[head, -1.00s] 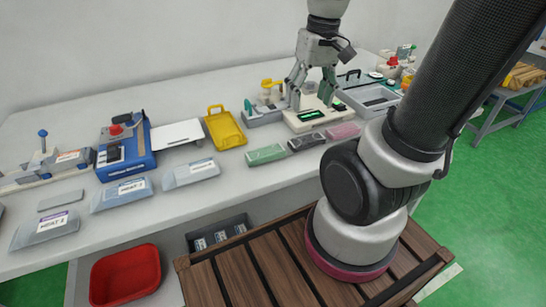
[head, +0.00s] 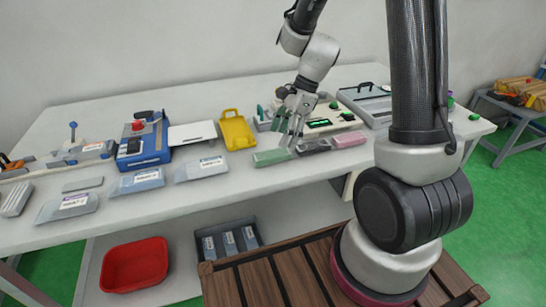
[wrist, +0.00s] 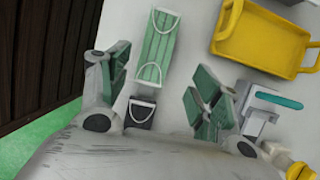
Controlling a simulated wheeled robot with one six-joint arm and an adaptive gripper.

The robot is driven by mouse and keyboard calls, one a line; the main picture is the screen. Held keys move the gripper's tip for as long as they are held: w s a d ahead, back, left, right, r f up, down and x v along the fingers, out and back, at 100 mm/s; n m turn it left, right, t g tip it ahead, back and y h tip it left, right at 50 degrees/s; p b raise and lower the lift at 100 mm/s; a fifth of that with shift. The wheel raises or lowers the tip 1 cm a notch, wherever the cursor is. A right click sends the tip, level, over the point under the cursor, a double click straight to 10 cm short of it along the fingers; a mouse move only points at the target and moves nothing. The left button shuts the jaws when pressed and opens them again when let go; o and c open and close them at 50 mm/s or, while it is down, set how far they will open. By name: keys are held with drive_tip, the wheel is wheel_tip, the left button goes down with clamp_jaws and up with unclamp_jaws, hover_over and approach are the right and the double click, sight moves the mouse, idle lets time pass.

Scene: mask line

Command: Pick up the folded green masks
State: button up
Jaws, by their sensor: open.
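The folded green masks (head: 271,157) lie flat near the front edge of the white table. In the wrist view the green masks (wrist: 157,48) are a pleated pale-green strip with white ear loops at both ends. My gripper (head: 291,143) is open and empty, low over the table at the right end of the green masks. In the wrist view the green masks lie just beyond the fingertips (wrist: 156,88), and part of a black mask (wrist: 140,114) shows between the fingers. In the head view my gripper partly hides the dark masks beside the green ones.
Pink masks (head: 349,139) lie to the right in the same row. A yellow tray (head: 237,133) stands behind the green masks, and a device with a green display (head: 320,124) is behind my gripper. Labelled packs (head: 201,168) lie to the left. Bare table separates the packs from the masks.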

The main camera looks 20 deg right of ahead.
sight(274, 153)
drive_tip(key=x, duration=0.5)
drive_tip(key=shift+s+a+f, duration=0.15)
drive_tip(key=shift+s+a, duration=0.25)
drive_tip(key=shift+a, duration=0.05)
drive_tip(key=shift+c, duration=0.3)
drive_tip(key=c, duration=0.8)
